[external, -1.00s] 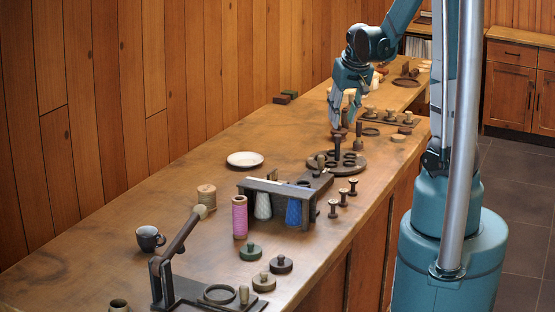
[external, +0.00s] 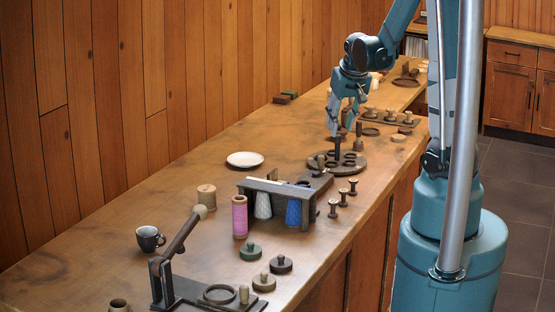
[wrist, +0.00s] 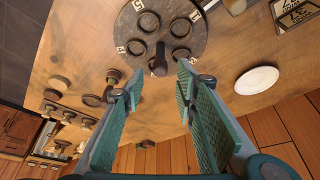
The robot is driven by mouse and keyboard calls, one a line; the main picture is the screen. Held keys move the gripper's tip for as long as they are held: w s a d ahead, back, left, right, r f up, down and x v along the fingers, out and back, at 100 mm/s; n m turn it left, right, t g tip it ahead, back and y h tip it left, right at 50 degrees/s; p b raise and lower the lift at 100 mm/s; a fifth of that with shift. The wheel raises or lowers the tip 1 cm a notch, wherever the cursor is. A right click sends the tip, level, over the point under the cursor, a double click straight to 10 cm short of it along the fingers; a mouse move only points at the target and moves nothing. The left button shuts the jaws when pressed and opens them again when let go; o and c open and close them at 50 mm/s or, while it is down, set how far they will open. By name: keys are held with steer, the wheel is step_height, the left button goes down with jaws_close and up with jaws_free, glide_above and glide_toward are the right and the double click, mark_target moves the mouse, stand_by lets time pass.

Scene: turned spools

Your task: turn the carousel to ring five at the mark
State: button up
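The carousel (external: 350,170) is a dark round disc on the bench with several dark rings on it and a tall dark post (external: 337,147). In the wrist view the disc (wrist: 165,12) fills the top, with small pale number tags (wrist: 120,50) near its rim; I cannot read them surely. My gripper (external: 345,131) is above the carousel, pointing down. In the wrist view my gripper (wrist: 161,69) has its two fingers well apart, with the knobbed post (wrist: 159,64) showing between the tips. I cannot tell any contact. The mark is not clearly visible.
A rack of pegs (external: 388,116) lies behind. A white plate (external: 245,159) is left, with clear bench around it.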

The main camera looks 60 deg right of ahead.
mark_target(339, 136)
steer(key=shift+x, duration=2.2)
jaws_close()
